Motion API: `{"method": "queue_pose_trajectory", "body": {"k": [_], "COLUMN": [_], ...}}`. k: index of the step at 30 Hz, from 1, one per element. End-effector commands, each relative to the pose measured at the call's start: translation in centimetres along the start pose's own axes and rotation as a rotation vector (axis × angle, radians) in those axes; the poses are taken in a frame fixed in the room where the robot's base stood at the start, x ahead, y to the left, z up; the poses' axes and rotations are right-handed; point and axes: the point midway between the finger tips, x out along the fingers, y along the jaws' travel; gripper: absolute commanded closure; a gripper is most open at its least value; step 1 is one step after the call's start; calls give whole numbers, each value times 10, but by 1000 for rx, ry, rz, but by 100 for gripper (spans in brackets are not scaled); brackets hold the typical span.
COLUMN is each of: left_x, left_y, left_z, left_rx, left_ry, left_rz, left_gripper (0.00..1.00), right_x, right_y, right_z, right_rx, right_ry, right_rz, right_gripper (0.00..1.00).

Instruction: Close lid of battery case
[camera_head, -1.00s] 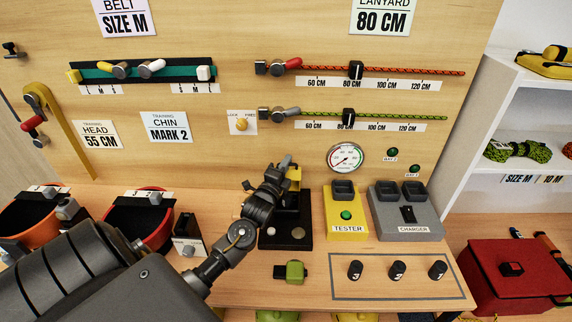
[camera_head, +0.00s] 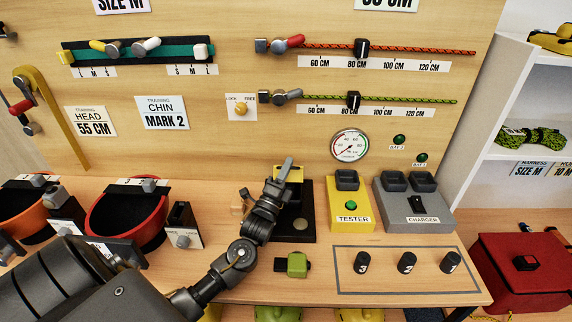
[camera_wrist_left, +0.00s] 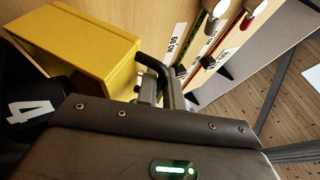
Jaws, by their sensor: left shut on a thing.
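A black stand (camera_head: 303,230) with a round disc on it stands on the bench, left of the yellow tester (camera_head: 352,208). A yellow boxy part (camera_head: 295,174), which seems to be the battery case's lid, rises behind my left gripper (camera_head: 283,180). It also shows as a yellow box (camera_wrist_left: 85,45) at upper left in the left wrist view. My left gripper is shut at this part, next to a dark handle (camera_wrist_left: 155,68); the exact contact is hidden. My right gripper is not in view.
A grey charger (camera_head: 413,205) stands right of the tester. Several black batteries (camera_head: 407,262) stand in the outlined area in front. A green block (camera_head: 297,265) lies near the front edge. A red bin (camera_head: 128,218) is left, a red box (camera_head: 525,265) right.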

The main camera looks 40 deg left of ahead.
Motion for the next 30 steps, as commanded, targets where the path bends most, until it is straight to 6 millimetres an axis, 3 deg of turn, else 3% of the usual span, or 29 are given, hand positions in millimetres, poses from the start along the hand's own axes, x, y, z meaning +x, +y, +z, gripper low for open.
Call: {"method": "queue_pose_trajectory", "body": {"k": [5, 6, 8, 17, 20, 27, 30], "left_x": [0, 0, 0, -2, -13, -56, -76], "left_y": [0, 0, 0, 0, 3, -21, -33], "left_z": [0, 0, 0, 0, 0, 6, 10], "left_rx": [0, 0, 0, -1, 0, -1, 0], "left_ry": [1, 1, 1, 1, 2, 1, -3], "left_rz": [-1, -1, -1, -1, 1, 0, -2], "left_gripper": [100, 88, 82, 82, 82, 82, 67], "right_x": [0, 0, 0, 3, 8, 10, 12], "right_y": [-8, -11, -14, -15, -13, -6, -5], "right_z": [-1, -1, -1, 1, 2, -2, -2], "right_rx": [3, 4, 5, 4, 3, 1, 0], "right_ry": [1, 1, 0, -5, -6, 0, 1], "right_rz": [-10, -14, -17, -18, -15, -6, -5], "right_gripper": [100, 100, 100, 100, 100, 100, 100]}}
